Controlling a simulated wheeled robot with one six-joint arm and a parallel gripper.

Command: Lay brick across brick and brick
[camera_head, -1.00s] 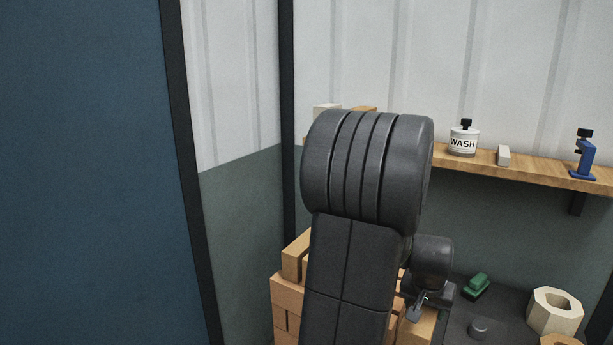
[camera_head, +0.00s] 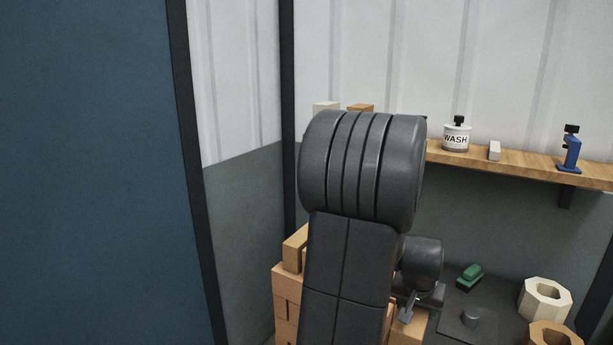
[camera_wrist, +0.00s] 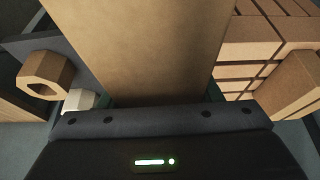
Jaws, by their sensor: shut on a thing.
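My gripper (camera_head: 412,302) is partly hidden behind my arm in the head view. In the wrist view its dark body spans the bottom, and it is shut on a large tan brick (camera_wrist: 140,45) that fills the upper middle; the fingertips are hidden. A stack of tan bricks (camera_head: 286,290) stands left of and behind my arm, largely covered by it. One brick (camera_head: 294,247) sits on top of the stack at its left. The stacked bricks also show at the right in the wrist view (camera_wrist: 243,45), with another brick (camera_wrist: 292,82) raised beside them. Any contact with the held brick is hidden.
On the dark bench at right are a green object (camera_head: 469,277), a grey knob (camera_head: 471,317) and pale and tan hexagonal blocks with holes (camera_head: 534,301). A blue panel (camera_head: 90,170) stands left.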

